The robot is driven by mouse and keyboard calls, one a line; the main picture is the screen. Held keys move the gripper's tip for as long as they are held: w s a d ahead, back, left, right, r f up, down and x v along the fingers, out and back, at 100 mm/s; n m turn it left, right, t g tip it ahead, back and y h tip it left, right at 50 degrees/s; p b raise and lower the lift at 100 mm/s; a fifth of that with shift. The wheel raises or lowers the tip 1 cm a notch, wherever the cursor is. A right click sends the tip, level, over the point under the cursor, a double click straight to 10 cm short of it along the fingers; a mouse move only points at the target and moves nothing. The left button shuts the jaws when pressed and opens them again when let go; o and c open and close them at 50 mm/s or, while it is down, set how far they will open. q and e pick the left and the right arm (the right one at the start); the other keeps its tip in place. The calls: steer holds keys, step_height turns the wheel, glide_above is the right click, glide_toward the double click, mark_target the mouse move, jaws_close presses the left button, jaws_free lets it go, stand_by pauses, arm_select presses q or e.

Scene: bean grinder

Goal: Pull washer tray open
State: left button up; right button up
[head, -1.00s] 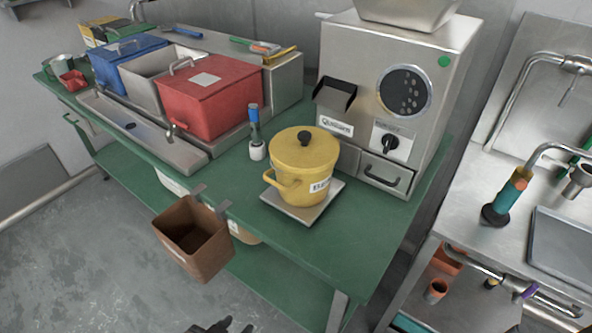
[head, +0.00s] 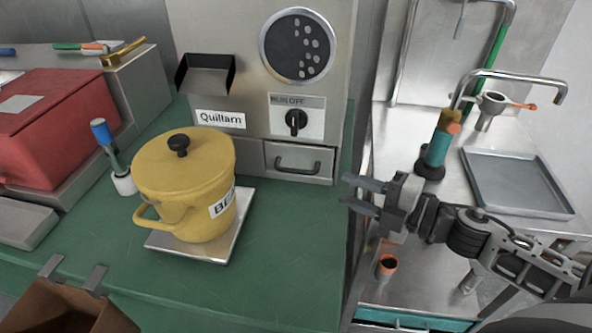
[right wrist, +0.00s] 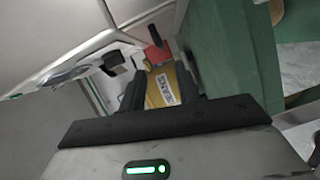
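A steel drawer-like tray (head: 298,163) with a dark bar handle (head: 297,166) sits low in the front of the steel grinder (head: 255,100), below the RUN/OFF knob (head: 295,121). It looks flush with the front, so closed. My right gripper (head: 345,191) is to the right of the tray, off the green table's right edge, fingers pointing left. It is open and empty, apart from the handle. In the right wrist view, the yellow pot shows between the fingers (right wrist: 162,92), farther off. My left gripper is not in view.
The lidded yellow pot (head: 183,185) stands on a metal plate (head: 190,247) left of the tray on the green table (head: 285,260). The table in front of the tray is clear.

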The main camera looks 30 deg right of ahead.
mark_target(304, 174)
steer(key=p+x, duration=0.1)
steer(key=x, duration=1.1)
steer(key=shift+f, duration=0.1)
jaws_close()
